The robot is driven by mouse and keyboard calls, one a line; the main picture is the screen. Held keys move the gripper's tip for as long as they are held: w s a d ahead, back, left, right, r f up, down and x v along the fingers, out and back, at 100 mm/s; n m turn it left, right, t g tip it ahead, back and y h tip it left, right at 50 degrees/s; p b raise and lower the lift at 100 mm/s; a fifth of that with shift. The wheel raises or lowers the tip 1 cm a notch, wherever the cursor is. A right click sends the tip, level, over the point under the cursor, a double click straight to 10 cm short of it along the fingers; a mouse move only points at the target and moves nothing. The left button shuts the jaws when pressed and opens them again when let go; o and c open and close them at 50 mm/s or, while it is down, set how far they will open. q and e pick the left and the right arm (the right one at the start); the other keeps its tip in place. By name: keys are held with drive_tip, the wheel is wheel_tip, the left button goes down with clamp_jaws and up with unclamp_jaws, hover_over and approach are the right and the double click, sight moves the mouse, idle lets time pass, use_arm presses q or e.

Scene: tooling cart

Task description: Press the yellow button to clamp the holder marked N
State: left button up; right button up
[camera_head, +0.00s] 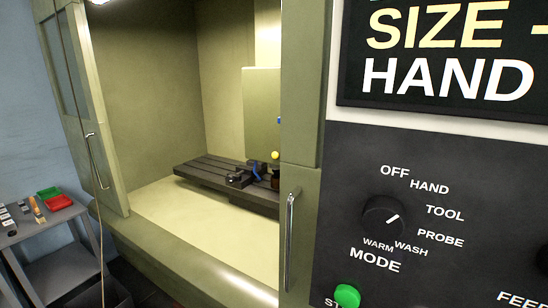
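A small round yellow thing (275,155) shows inside the machine, above the dark slotted table (205,174) and close to the door frame. It may be the yellow button, but it is too small to tell. Small grey and dark pieces (8,222) stand on the cart (62,216) at the far left. I cannot read a letter N on any of them, so I cannot tell which is the holder marked N. Neither of my grippers is in view.
The machine's doorway is open, with a bare pale floor (180,221). A door handle (291,235) stands right of it. The control panel fills the right, with a mode knob (383,216) and green button (347,297). Green (49,193) and red (58,202) bins sit on the cart.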

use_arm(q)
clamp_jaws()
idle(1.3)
